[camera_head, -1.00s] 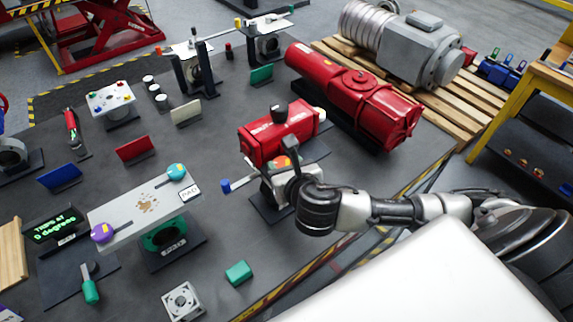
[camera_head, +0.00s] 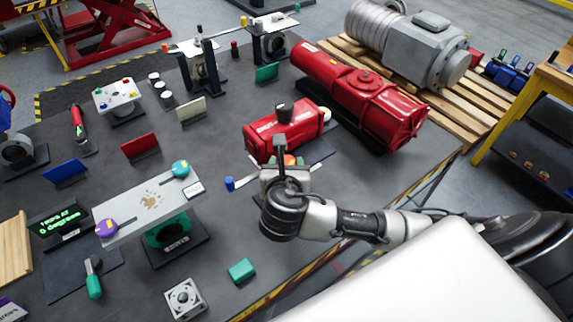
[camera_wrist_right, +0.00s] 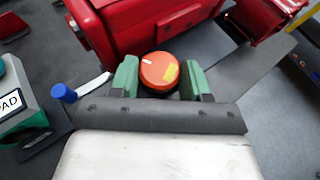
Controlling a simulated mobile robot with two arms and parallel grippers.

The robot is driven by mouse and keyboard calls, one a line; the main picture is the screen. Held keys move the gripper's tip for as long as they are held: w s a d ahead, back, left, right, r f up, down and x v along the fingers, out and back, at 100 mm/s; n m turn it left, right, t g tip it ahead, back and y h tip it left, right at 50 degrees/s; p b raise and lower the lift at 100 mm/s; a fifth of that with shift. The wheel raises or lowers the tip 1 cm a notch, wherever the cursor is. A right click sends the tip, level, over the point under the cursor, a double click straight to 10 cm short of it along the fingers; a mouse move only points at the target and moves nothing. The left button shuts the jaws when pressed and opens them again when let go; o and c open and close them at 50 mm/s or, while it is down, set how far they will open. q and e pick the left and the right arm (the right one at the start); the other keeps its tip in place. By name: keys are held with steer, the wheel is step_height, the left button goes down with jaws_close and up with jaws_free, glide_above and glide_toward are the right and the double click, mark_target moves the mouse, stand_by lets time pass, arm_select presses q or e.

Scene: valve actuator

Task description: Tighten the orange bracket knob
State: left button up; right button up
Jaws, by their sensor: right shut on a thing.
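In the head view only a bit of the orange knob (camera_head: 289,160) shows beyond my right wrist, beside the red actuator box (camera_head: 283,132). The bracket under the knob is mostly hidden by the gripper and wrist. My left gripper is not in view.
A blue-tipped lever (camera_head: 230,184) sticks out left of the knob. A large red cylinder (camera_head: 362,95) lies behind. A grey plate with purple and teal knobs (camera_head: 150,203) stands at left. A green block (camera_head: 241,270) lies in front on the dark table.

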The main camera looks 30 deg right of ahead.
steer(key=o, duration=0.9)
steer(key=shift+d+n+y, duration=0.1)
steer(key=shift+n+y, duration=0.2)
